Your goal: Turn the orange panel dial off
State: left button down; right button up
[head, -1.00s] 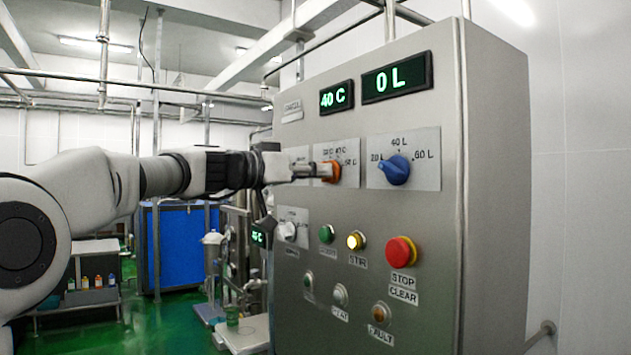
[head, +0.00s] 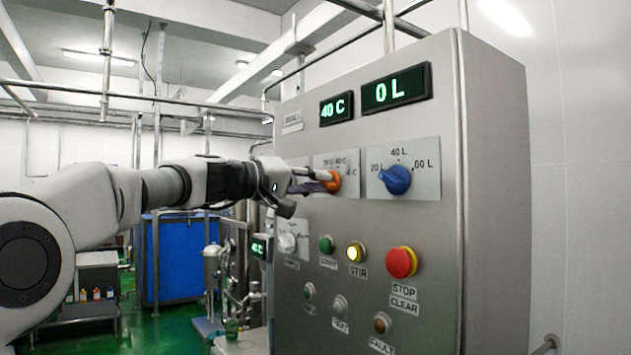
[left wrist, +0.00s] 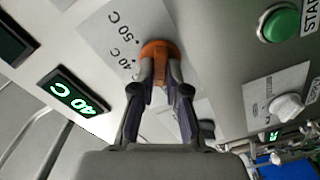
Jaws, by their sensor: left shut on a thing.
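The orange dial (head: 333,182) sits on a white scale plate on the steel control panel, left of the blue dial (head: 397,179). My left gripper (head: 322,181) reaches in from the left and is shut on the orange dial. In the left wrist view the orange dial (left wrist: 160,50) lies between the two fingertips (left wrist: 160,68), with the marks 40 C and 50 C beside it. The fingers hide part of the dial, and where its pointer stands cannot be told. My right gripper is not in view.
The panel's displays read 40 C (head: 336,108) and 0 L (head: 396,88). Below the dials are a green button (head: 326,244), a lit yellow STIR button (head: 355,252) and a red stop button (head: 402,262). A white knob (head: 288,243) sits below my left wrist.

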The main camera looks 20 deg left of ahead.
pick_arm(q)
jog(key=shift+r+n, duration=0.2)
jog(key=shift+n, duration=0.6)
jog(key=c, duration=1.2)
grip_release()
jog(key=shift+c, duration=0.2)
jog(key=shift+o, duration=0.3)
jog(key=shift+w+f, duration=0.1)
jog(key=shift+f, duration=0.05)
jog(key=v, duration=0.7)
jog(key=shift+a+f, duration=0.1)
